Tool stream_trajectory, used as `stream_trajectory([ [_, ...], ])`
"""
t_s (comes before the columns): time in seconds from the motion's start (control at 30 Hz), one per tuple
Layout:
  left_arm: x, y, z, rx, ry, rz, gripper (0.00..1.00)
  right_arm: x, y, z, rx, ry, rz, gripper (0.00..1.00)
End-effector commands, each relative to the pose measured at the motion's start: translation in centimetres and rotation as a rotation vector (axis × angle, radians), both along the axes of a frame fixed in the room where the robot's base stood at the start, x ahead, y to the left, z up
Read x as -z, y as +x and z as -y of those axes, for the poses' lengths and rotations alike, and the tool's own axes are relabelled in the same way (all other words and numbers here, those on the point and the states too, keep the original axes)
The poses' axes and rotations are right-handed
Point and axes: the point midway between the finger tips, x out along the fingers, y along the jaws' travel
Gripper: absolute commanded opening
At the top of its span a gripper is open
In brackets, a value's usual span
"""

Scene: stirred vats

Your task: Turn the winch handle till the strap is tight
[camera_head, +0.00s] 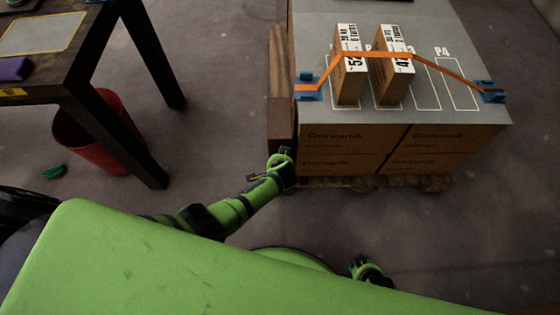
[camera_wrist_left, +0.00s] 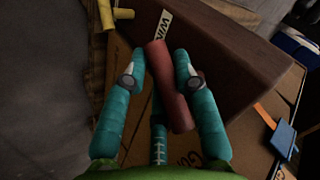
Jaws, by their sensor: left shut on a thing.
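The winch is a dark brown post-like housing (camera_head: 281,112) on the left side of the grey-topped crate stack. In the left wrist view the housing (camera_wrist_left: 235,45) bears a partly hidden white label. A red-brown cylindrical handle (camera_wrist_left: 170,90) lies between the teal fingers of my left gripper (camera_wrist_left: 160,66), which is shut on it. In the head view my left gripper (camera_head: 282,160) is at the housing's near end. The orange strap (camera_head: 445,66) runs between two blue brackets and over two upright boxes. A green-and-black end of my right arm (camera_head: 368,269) shows low in the head view; its fingers are unclear.
The boxes (camera_head: 348,82) (camera_head: 390,84) stand on the grey top (camera_head: 475,110), with bare outlines to their right. A dark table (camera_head: 95,45) and a red bin (camera_head: 98,133) stand at left. A yellow bar (camera_wrist_left: 105,14) shows beside the winch.

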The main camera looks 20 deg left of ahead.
Motion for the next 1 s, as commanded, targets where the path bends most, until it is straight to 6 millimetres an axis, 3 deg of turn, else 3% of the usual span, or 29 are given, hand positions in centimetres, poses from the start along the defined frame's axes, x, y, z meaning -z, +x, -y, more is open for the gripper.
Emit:
stream_trajectory([
  [0.33, 0.0, 0.0, 0.0, 0.004, 0.007, -0.002, 0.00, -0.2, 0.1, -0.1, 0.001, 0.001, 0.005, 0.40],
  [0.37, 0.0, 0.0, 0.0, 0.004, 0.007, -0.002, 0.33, -0.2, 0.1, -0.1, 0.001, 0.001, 0.005, 0.40],
  [0.4, 0.0, 0.0, 0.0, 0.004, 0.007, -0.002, 0.49, -0.2, 0.1, -0.1, 0.001, 0.001, 0.005, 0.40],
  [0.43, 0.0, 0.0, 0.0, 0.004, 0.007, -0.001, 0.54, -0.2, 0.1, 0.0, 0.001, 0.001, 0.005, 0.40],
  [1.0, -1.0, -0.7, 0.3, 0.001, 0.003, 0.001, 0.54, -0.1, 0.2, 0.0, 0.001, 0.000, 0.003, 0.40],
])
